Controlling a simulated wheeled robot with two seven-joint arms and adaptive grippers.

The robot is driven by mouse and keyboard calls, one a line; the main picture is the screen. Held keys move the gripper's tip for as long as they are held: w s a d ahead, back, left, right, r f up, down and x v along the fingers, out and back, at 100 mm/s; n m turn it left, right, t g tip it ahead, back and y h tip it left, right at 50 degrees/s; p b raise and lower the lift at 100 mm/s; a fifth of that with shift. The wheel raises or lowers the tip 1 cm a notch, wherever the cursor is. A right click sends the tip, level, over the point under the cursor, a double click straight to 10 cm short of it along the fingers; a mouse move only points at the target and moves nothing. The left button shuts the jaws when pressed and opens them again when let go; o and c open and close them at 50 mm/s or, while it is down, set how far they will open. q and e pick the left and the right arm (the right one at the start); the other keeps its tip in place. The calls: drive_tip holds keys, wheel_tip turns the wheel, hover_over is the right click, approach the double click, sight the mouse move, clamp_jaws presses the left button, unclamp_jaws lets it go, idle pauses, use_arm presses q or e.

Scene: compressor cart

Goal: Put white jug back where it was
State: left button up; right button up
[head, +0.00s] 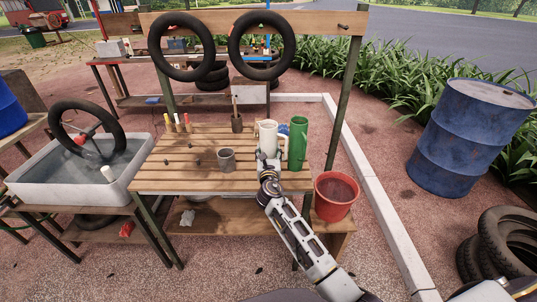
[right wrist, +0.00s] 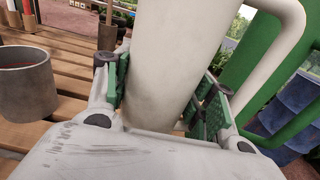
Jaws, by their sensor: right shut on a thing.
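The white jug (head: 267,136) stands upright at the right part of the slatted wooden table, at the end of my right arm. In the right wrist view the white jug (right wrist: 165,60) fills the middle, with its handle to the right. My right gripper (head: 268,160) is shut around the jug's body; its green-padded fingers (right wrist: 165,95) lie on both sides of it. The jug's base is hidden, so I cannot tell whether it touches the table. My left gripper is not in view.
A green jug (head: 298,143) stands close to the right of the white one. A grey cup (head: 226,160) stands to the left. A brown holder (head: 237,124) is behind. A red bucket (head: 335,196) is beside the table. The slatted tabletop (head: 165,180) is mostly clear at left.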

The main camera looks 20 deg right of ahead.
drive_tip(key=shift+f, duration=0.1)
drive_tip(key=o, duration=1.4)
drive_tip(key=shift+s+a, duration=0.1)
drive_tip(key=shift+s, duration=0.3)
use_arm(q)
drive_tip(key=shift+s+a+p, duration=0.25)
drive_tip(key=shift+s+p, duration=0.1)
drive_tip(key=shift+p, duration=0.05)
use_arm(e)
drive_tip(key=v, duration=1.1)
drive_tip(key=shift+s, duration=0.1)
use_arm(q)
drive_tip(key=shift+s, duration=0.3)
